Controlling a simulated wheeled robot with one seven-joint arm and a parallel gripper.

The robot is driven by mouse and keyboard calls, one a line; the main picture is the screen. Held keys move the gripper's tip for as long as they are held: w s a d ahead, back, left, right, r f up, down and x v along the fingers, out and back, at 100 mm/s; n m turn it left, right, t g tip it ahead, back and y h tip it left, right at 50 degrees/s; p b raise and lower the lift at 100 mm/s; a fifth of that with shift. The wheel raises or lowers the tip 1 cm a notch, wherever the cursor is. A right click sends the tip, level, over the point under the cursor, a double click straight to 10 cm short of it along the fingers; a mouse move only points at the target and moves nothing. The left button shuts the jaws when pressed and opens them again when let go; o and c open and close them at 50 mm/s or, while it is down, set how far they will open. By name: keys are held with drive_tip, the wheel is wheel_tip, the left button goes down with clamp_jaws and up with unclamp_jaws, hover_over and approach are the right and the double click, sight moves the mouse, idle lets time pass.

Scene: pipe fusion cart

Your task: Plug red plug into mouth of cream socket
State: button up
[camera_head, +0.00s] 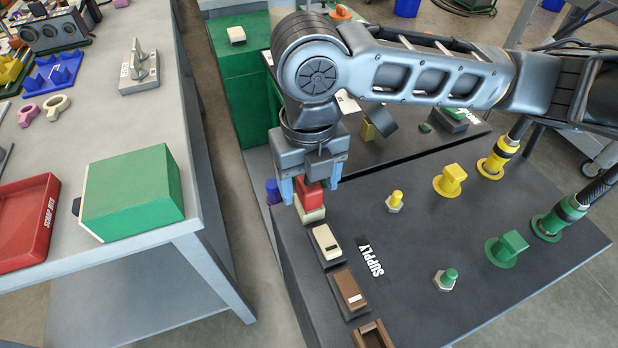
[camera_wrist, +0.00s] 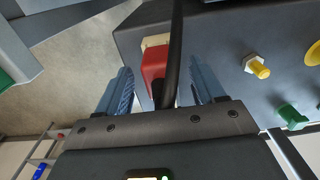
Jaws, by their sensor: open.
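The red plug (camera_head: 309,194) stands at the mouth of the cream socket (camera_head: 312,214), at the near-left edge of the dark cart top. In the wrist view the red plug (camera_wrist: 154,68) meets the cream socket (camera_wrist: 156,41) with no clear gap; how deep it sits is hidden. My gripper (camera_head: 311,190) is open, with its blue fingers on either side of the plug. In the wrist view my gripper (camera_wrist: 164,88) shows space between each finger and the plug. A black cable (camera_wrist: 175,50) runs up across the picture in front of the plug.
A cream switch (camera_head: 326,242), a brown switch (camera_head: 350,291) and a brown socket (camera_head: 374,335) line the cart edge. Yellow (camera_head: 450,179) and green (camera_head: 507,249) fittings stand to the right. A grey workbench (camera_head: 205,255) with a green box (camera_head: 135,195) is left, across a gap.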

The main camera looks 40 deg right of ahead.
wheel_tip(320, 180, up, 8)
drive_tip(key=shift+f, duration=0.1)
idle(0.5)
drive_tip(key=shift+s, duration=0.1)
idle(0.3)
